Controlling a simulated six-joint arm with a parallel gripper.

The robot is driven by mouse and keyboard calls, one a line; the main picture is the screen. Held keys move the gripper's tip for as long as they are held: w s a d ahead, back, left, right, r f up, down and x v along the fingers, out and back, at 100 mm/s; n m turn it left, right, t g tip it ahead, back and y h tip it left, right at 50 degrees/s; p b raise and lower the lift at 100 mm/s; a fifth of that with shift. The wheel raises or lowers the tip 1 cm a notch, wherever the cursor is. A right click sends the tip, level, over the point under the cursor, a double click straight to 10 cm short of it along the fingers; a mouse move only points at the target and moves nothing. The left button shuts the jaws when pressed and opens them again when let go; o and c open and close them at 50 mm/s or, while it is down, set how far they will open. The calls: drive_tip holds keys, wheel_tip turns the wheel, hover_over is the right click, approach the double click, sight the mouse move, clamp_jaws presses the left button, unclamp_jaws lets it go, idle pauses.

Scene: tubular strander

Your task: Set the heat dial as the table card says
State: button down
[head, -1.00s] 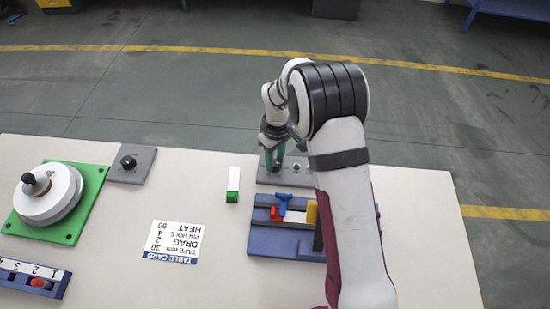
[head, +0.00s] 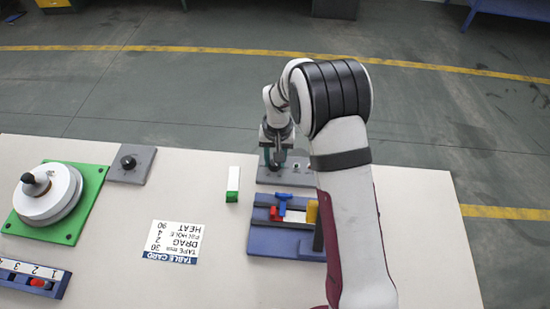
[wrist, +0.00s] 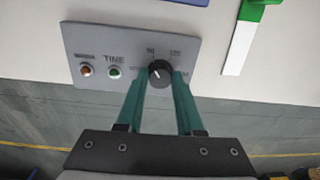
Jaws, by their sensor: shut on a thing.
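The heat dial (wrist: 158,72) is a round black knob with a white pointer line on a grey panel (wrist: 105,45). In the wrist view the line points up and to the left, and small print around the dial is too blurred to read surely. My gripper (wrist: 161,75) has its green fingers on either side of the knob and is shut on it. In the head view my gripper (head: 276,165) is low over the panel (head: 264,177) at the table's far edge. The table card (head: 175,241) lies flat, upside down in this view; its HEAT line reads 90.
An orange lamp (wrist: 86,70) and a green lamp (wrist: 114,72) sit beside the dial. A green-and-white block (head: 233,185) and a blue fixture (head: 275,240) stand near the panel. A green plate (head: 70,230) with a white disc and another black knob (head: 128,162) are at the left.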

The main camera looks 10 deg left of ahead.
drive_tip(key=shift+m, duration=0.7)
drive_tip(key=c, duration=0.5)
unclamp_jaws()
drive_tip(key=shift+c, duration=0.2)
wheel_tip(320, 180, up, 16)
drive_tip(key=shift+d, duration=0.3)
drive_tip(key=shift+f, duration=0.1)
